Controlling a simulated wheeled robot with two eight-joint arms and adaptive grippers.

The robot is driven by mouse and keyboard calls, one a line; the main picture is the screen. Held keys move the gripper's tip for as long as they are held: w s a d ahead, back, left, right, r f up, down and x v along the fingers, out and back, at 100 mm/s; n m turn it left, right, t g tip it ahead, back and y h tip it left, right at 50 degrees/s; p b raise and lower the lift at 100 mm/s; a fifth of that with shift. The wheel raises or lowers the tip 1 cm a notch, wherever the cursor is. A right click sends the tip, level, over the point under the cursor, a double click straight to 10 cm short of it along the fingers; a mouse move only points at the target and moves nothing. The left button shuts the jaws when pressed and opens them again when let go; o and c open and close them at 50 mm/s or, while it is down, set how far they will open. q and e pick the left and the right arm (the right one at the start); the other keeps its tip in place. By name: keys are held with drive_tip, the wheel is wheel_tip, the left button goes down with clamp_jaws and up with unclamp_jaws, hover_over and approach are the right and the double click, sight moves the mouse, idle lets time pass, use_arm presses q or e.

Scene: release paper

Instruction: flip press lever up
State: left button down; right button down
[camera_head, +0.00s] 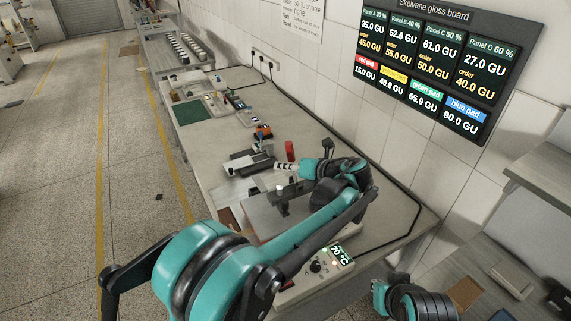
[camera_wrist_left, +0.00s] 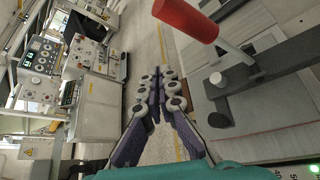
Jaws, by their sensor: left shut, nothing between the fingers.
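The press lever has a red cylindrical grip (camera_head: 290,151), which stands out beyond my left gripper in the head view. In the left wrist view the red grip (camera_wrist_left: 187,17) is at the top, on a pale rod (camera_wrist_left: 236,52) that runs down to a dark bar (camera_wrist_left: 262,76) of the press. My left gripper (camera_head: 279,167) has its fingers together with nothing between them; they also show in the left wrist view (camera_wrist_left: 157,80). The fingers are beside the lever, with a visible gap in the wrist view. The lever's pivot is hard to make out. My right gripper is not in view.
A control box (camera_head: 328,262) with a lit 70 °C display sits at the bench's near end. Orange-and-dark items (camera_head: 263,132), a green mat (camera_head: 190,112) and small parts lie farther along the bench.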

use_arm(q)
drive_tip(key=s+d, duration=0.3)
drive_tip(key=d, duration=0.5)
drive_tip(key=shift+s+r+p, duration=0.2)
drive_tip(key=shift+r+p, duration=0.2)
drive_tip(key=shift+s, duration=0.1)
